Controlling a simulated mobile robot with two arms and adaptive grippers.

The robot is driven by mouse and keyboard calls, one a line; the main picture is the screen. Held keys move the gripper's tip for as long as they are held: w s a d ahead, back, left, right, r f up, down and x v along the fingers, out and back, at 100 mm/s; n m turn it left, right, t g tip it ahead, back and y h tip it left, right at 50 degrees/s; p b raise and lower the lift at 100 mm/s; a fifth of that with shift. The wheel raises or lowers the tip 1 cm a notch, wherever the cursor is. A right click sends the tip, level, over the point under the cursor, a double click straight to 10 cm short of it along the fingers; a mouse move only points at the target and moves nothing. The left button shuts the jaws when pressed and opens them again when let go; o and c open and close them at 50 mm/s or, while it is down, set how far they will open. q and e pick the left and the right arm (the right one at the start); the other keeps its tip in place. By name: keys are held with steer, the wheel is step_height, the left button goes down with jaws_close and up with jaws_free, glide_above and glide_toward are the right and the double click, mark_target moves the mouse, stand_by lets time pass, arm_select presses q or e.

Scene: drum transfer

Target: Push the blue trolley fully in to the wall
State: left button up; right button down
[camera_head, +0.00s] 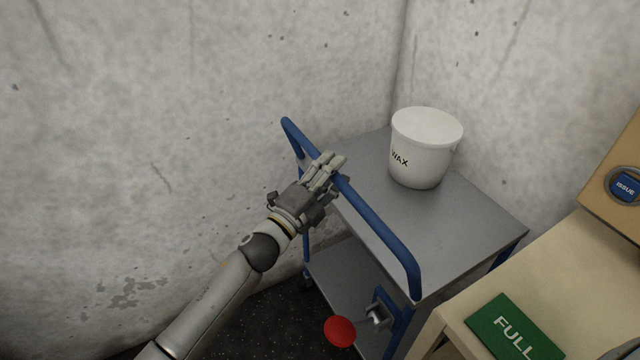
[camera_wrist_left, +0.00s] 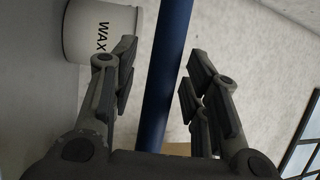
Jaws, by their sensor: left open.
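The blue trolley (camera_head: 465,225) has a grey top shelf, a lower shelf and a blue push handle (camera_head: 385,238) on its near-left side. It stands in the corner by the concrete walls; I cannot tell whether its far end touches the wall. My left gripper (camera_head: 332,172) is at the handle's bar, toward its far half. In the left wrist view the blue bar (camera_wrist_left: 165,75) runs between the two open fingers (camera_wrist_left: 160,75), with room on both sides. My right gripper is out of view.
A white lidded tub marked WAX (camera_head: 424,150) stands on the trolley's top. A red knob (camera_head: 340,331) sticks out low at the near side. A tan bench (camera_head: 545,270) with a green FULL sign (camera_head: 514,330) stands close at the right. Concrete wall (camera_head: 200,120) lies left.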

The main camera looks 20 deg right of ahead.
arm_select(q)
steer(key=v, duration=1.1)
steer(key=shift+s+a, duration=0.2)
steer(key=shift+f, duration=0.1)
